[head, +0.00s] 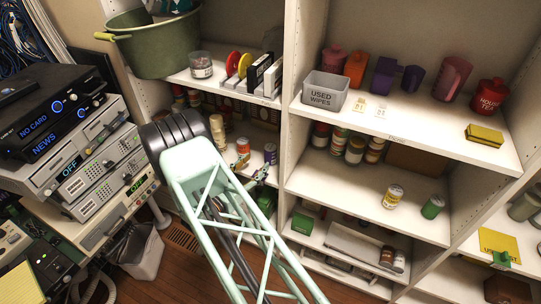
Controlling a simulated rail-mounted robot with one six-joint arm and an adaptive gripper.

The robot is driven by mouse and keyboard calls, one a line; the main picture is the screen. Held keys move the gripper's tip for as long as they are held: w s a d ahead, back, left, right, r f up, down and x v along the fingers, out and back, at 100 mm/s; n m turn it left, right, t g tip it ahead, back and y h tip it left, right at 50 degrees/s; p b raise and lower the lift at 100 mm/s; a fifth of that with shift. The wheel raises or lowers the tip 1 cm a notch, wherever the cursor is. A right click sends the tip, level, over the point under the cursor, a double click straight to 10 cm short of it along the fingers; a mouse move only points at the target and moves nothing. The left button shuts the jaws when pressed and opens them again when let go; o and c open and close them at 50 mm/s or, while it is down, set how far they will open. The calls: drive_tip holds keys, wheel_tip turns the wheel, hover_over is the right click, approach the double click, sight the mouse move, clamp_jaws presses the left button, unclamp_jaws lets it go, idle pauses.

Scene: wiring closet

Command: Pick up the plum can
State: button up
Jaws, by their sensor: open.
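A small purple can (270,154), which looks like the plum can, stands upright on the middle shelf of the left bay. An orange-red can (243,147) stands to its left. My gripper (251,168) seems to be the small dark shape just below and in front of these two cans, partly hidden by my pale green forearm. It looks open and apart from the purple can, with nothing seen in it. The exact finger positions are too small to tell.
Pale cans (217,130) stand left of the orange-red can. A white upright panel (293,100) divides the bays close to the right of the purple can. The shelf above holds a grey wipes bin (325,91) and red cups. Equipment (85,150) fills the left.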

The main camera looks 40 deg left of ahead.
approach(274, 144)
drive_tip(key=shift+w+a+f, duration=0.15)
drive_tip(key=shift+w+f, duration=0.05)
drive_tip(key=shift+w, duration=0.45)
drive_tip(key=shift+w+a+f, duration=0.15)
drive_tip(key=shift+w+f, duration=0.05)
drive_tip(key=shift+w, duration=0.5)
drive_tip(key=shift+w, duration=0.1)
drive_tip(key=shift+w+a+f, duration=0.1)
drive_tip(key=shift+w, duration=1.15)
drive_tip(key=shift+w+a, duration=0.15)
drive_tip(key=shift+w, duration=1.1)
drive_tip(key=c, duration=1.1)
